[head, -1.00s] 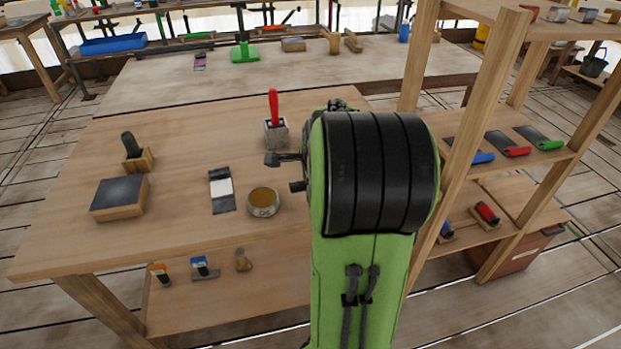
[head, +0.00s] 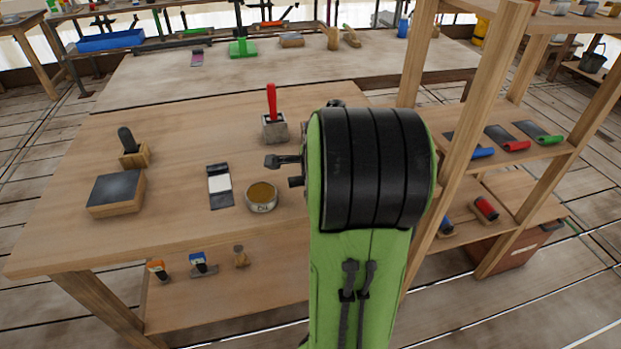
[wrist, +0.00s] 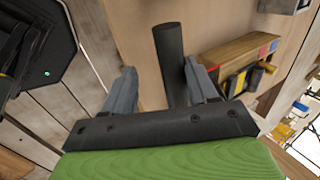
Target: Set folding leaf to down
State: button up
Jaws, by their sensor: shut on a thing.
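My gripper (wrist: 160,88) shows only in the wrist view, with one grey finger on each side of a dark round bar (wrist: 170,50). It is shut on this bar, which runs up and away between the fingers. A pale wooden panel (wrist: 215,22) lies behind the bar. I cannot tell for sure whether this panel is the folding leaf. In the head view my green and black arm hides the gripper and the right end of the wooden workbench (head: 80,235). No part there is clearly the leaf.
A wooden shelf rack (head: 470,130) stands close to the right of my arm. A second bench (head: 300,75) lies behind.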

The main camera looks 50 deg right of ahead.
dwell(0.4)
jog(key=p+v, duration=0.5)
jog(key=v, duration=1.1)
jog(key=shift+p, duration=0.35)
jog(key=shift+f, duration=0.1)
